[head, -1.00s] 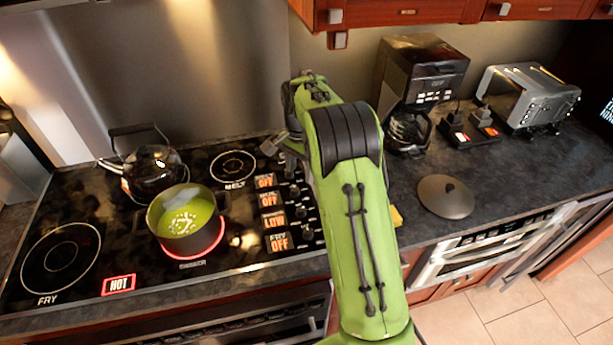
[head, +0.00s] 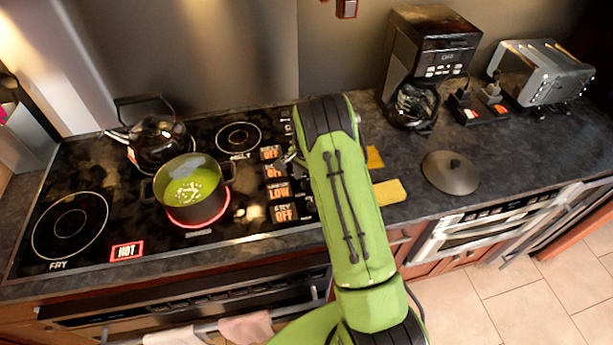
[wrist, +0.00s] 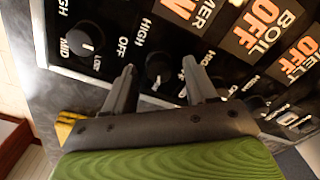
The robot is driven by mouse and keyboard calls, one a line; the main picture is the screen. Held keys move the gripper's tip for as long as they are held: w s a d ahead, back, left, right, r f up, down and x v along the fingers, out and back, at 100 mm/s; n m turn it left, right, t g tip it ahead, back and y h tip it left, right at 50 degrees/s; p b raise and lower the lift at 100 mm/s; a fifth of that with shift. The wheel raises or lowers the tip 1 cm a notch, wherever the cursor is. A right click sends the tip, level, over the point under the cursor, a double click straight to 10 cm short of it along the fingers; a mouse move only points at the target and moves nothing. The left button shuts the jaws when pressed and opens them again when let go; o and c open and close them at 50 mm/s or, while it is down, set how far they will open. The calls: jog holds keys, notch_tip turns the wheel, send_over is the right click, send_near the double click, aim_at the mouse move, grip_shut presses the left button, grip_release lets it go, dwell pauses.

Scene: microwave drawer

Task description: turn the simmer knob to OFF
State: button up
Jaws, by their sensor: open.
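The simmer knob (wrist: 157,72) is a small black dial on the stove's control strip, between "HIGH" and "OFF" markings. In the wrist view my gripper (wrist: 159,64) is open, with one finger on each side of this knob. I cannot tell whether the fingers touch it. The simmer display (head: 280,192) reads "LOW" in the head view. It is partly cut off in the wrist view (wrist: 188,10). In the head view my arm hides the knob and most of the gripper.
Another knob (wrist: 86,40) lies left of the gripper; fry (head: 284,213) and boil displays (wrist: 265,22) read "OFF". A pot of green liquid (head: 190,190) stands on a glowing burner, with a kettle (head: 158,140) behind. A yellow sponge (head: 389,192) and a lid (head: 450,173) lie right.

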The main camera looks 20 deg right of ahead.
grip_shut()
dwell(0.3)
jog(key=shift+n, duration=0.3)
jog(key=n+b, duration=0.2)
jog(key=shift+a+n, duration=0.1)
jog(key=shift+n, duration=0.3)
jog(key=n+b, duration=0.1)
jog(key=n, duration=0.2)
jog(key=shift+w+n, duration=0.1)
jog(key=shift+n, duration=0.2)
jog(key=n+b, duration=0.2)
jog(key=n, duration=0.4)
jog(key=shift+a+n, duration=0.1)
jog(key=shift+n, duration=0.5)
grip_release()
